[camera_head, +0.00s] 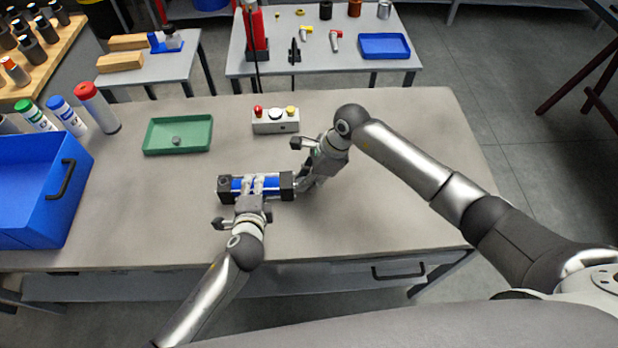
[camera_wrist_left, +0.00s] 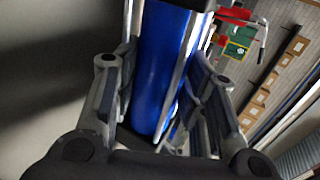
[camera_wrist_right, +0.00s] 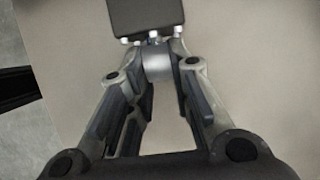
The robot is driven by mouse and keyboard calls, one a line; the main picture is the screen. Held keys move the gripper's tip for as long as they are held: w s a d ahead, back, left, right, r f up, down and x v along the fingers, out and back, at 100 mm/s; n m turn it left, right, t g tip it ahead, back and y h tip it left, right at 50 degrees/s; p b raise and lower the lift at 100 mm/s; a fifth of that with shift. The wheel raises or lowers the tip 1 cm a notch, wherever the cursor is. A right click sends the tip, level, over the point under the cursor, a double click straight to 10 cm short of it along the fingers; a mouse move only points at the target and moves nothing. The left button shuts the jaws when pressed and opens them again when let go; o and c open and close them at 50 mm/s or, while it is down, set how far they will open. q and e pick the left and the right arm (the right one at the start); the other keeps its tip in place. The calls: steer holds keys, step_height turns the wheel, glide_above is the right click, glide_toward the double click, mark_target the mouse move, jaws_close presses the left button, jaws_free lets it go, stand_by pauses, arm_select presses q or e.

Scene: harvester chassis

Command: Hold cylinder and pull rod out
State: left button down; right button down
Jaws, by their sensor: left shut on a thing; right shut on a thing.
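The cylinder (camera_head: 271,184) is a blue tube with dark end blocks and silver tie bars, lying crosswise over the table. My left gripper (camera_head: 254,182) is shut around its middle. In the left wrist view the blue barrel (camera_wrist_left: 163,70) runs between the fingers. My right gripper (camera_head: 302,180) is at the cylinder's right end. In the right wrist view, the right fingers (camera_wrist_right: 158,62) are shut on the short silver rod (camera_wrist_right: 157,70), just in front of the dark end block (camera_wrist_right: 145,15). The rod is mostly hidden in the head view.
A green tray (camera_head: 178,147) with a small grey part lies behind the cylinder to the left. A button box (camera_head: 275,126) stands behind it. A blue bin (camera_head: 30,215) and several bottles are at the left. The table's right side is clear beneath my right arm.

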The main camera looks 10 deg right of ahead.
arm_select(q)
steer(key=shift+f, duration=0.1)
arm_select(e)
steer(key=shift+d, duration=0.75)
arm_select(q)
steer(key=shift+a, duration=0.1)
arm_select(e)
steer(key=shift+s+d, duration=0.15)
steer(key=shift+d, duration=1.15)
steer(key=shift+s+d, duration=0.1)
steer(key=shift+d, duration=1.15)
stand_by(0.9)
steer(key=shift+d, duration=0.3)
stand_by(0.4)
steer(key=c, duration=1.2)
jaws_free()
steer(key=shift+s, duration=0.1)
steer(key=shift+c, duration=0.2)
